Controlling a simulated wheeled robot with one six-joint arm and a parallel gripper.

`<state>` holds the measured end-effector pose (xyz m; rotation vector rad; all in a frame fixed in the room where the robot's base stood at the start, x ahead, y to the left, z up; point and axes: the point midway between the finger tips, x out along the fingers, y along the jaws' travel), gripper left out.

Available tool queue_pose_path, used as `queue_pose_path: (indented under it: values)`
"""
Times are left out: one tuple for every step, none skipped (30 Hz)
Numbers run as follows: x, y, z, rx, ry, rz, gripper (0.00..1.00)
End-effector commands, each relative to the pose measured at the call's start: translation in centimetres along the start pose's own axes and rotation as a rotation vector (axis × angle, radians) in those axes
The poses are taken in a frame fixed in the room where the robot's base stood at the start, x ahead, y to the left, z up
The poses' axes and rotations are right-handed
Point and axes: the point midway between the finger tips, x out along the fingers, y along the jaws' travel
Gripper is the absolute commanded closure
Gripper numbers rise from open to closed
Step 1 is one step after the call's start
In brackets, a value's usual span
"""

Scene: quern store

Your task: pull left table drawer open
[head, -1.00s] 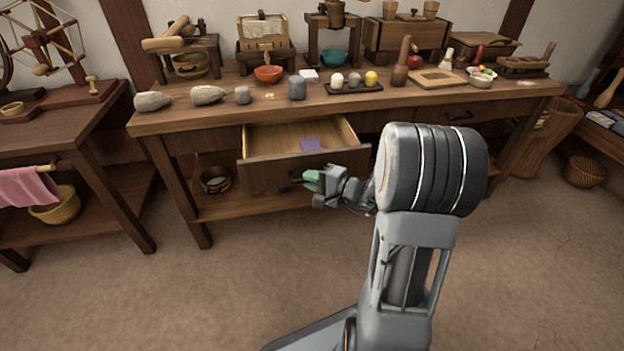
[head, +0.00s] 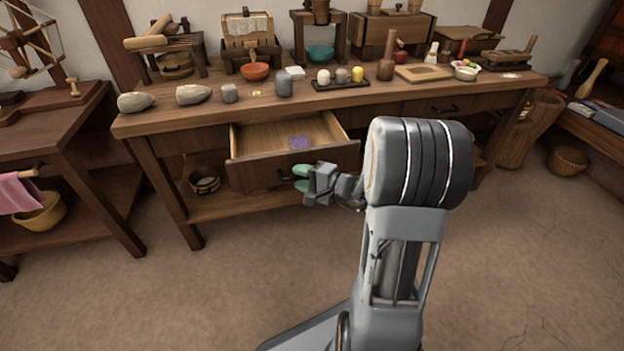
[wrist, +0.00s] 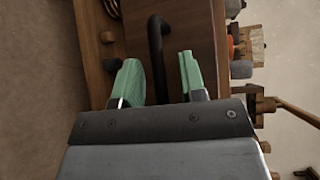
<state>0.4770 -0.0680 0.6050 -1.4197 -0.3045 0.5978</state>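The left table drawer (head: 265,172) is pulled well out of the wooden table (head: 180,122), and its inside shows. A small purple item (head: 299,142) lies in it. Its dark bar handle (wrist: 157,45) shows in the wrist view, running into the space between my fingers. My gripper (head: 302,178) is at the drawer front, its green fingertips apart. In the wrist view my gripper (wrist: 160,78) is open, with a gap on each side of the handle; neither finger appears to touch it. The handle is small and partly hidden in the head view.
A second, closed drawer with a dark handle (head: 445,110) is at the right of the table. Stones, bowls and tools stand on the tabletop. A wooden bucket (head: 204,181) sits on the lower shelf. The floor in front (head: 180,290) is clear.

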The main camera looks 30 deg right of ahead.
Motion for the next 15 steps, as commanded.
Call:
queue_pose_path:
  values:
    - [-0.4,-0.1,0.0,0.000,0.002,0.000,0.62]
    - [-0.7,-0.2,0.0,0.000,0.002,0.000,0.62]
    - [-1.3,-0.2,-0.1,0.000,0.004,-0.001,0.62]
    - [-1.8,-0.3,-0.1,0.000,0.004,-0.001,0.62]
    - [-2.3,-0.3,-0.1,0.001,0.006,-0.001,0.62]
    - [-3.1,-0.3,0.0,0.002,0.006,-0.002,0.62]
    - [-3.7,-0.3,-0.1,0.002,0.006,-0.001,0.62]
    - [-4.4,-0.3,-0.1,0.002,0.008,-0.001,0.62]
    - [-5.2,-0.4,-0.1,0.002,0.007,-0.002,0.62]
    - [-5.9,-0.3,0.0,0.003,0.007,-0.001,0.62]
    - [-6.5,-0.3,-0.1,0.002,0.008,-0.001,0.62]
    - [-7.3,-0.3,-0.1,0.002,0.006,-0.001,0.62]
    - [-7.9,-0.3,-0.1,0.002,0.007,-0.001,0.62]
    - [-8.5,-0.3,0.0,0.002,0.006,-0.001,0.62]
    - [-9.2,-0.3,-0.1,0.002,0.006,-0.001,0.62]
